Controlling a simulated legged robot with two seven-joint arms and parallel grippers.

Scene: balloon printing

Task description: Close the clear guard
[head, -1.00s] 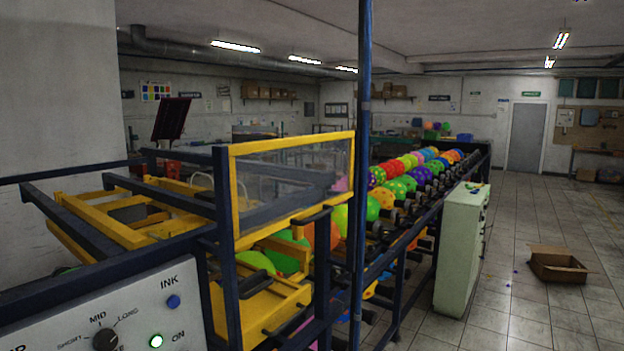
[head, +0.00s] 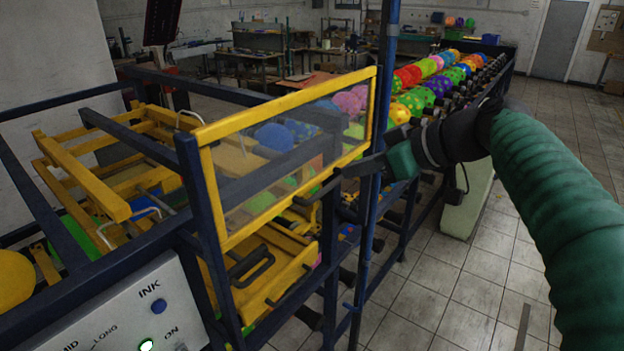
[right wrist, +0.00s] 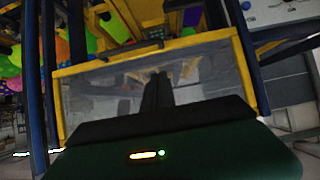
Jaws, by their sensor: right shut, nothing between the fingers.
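The clear guard (head: 290,165) is a see-through pane in a yellow frame, held upright at the upper front of the dark blue machine frame. Below its lower rail is an open gap showing yellow parts inside. My right gripper (head: 325,187) reaches in from the right, with its dark fingers shut and empty, close to the guard's lower right part; contact cannot be told. In the right wrist view, the guard (right wrist: 100,92) lies beyond the shut fingers (right wrist: 158,80), and a dark handle (right wrist: 132,50) shows at its yellow rail. My left gripper is out of view.
A blue upright post (head: 378,170) stands right of the guard, close to my right arm. Several coloured balloons (head: 410,76) line the conveyor behind. A control panel (head: 125,310) with a blue INK button and a lit green button is at lower left.

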